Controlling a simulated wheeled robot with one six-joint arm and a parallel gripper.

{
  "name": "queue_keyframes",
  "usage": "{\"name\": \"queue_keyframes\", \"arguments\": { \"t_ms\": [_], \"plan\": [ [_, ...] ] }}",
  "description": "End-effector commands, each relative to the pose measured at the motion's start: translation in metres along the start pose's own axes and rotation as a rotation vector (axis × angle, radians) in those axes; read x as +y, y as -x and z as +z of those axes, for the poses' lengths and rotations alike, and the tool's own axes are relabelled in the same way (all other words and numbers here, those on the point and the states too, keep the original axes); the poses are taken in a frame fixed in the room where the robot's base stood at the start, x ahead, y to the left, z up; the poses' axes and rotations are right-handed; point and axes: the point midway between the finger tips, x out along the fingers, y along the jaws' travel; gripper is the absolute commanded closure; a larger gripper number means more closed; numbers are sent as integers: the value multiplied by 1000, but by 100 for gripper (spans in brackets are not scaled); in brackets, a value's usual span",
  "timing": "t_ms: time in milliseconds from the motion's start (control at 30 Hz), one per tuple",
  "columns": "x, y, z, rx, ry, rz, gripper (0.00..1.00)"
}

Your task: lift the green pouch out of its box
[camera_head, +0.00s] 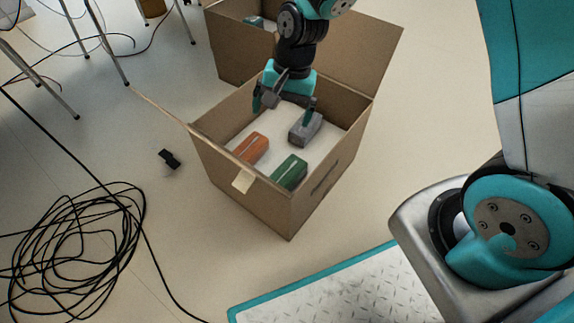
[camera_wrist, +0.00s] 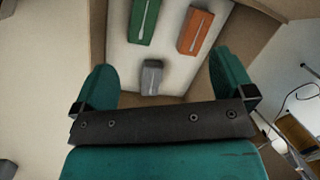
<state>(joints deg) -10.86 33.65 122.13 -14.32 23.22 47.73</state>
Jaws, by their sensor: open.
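The green pouch (camera_head: 289,171) lies in the front corner of an open cardboard box (camera_head: 262,207) on the floor. In the wrist view the green pouch (camera_wrist: 143,20) is at the top, left of centre. An orange pouch (camera_head: 251,148) lies to its left in the head view, and a grey pouch (camera_head: 305,128) lies behind it. My gripper (camera_head: 284,106) is open and empty over the back part of the box, closest to the grey pouch. In the wrist view my gripper's fingers (camera_wrist: 167,88) are spread wide, with the grey pouch (camera_wrist: 152,76) showing between them.
The box's flaps stand open, one raised at the back right (camera_head: 357,57). A second cardboard box (camera_head: 228,42) stands behind it. Coiled black cable (camera_head: 78,245) lies on the floor at left, with a small black object (camera_head: 169,159) near the box. Metal legs stand at upper left.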

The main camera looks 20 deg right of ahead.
Motion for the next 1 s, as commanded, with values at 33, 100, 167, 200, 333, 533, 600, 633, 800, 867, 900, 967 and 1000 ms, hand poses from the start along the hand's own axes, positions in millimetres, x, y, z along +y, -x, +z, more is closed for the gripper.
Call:
{"name": "queue_keyframes", "arguments": {
  "t_ms": [33,100,167,200,333,533,600,633,800,867,900,967,1000],
  "plan": [
    [3,-10,-12,-3,-98,26,0],
    [9,-32,-27,7,-222,48,0],
    [15,-49,-36,16,-310,65,0],
    [19,-59,-41,22,-360,74,0],
    [29,-82,-51,37,-466,92,0],
    [35,-112,-55,43,-503,98,0],
    [37,-129,-55,42,-501,99,0],
    [38,-136,-55,42,-500,99,0],
    [42,-176,-55,41,-499,99,0],
    [43,-188,-56,42,-499,98,0],
    [44,-194,-56,42,-498,97,0],
    [44,-203,-56,42,-498,97,0],
    [45,-207,-56,42,-498,97,0]
  ]
}}
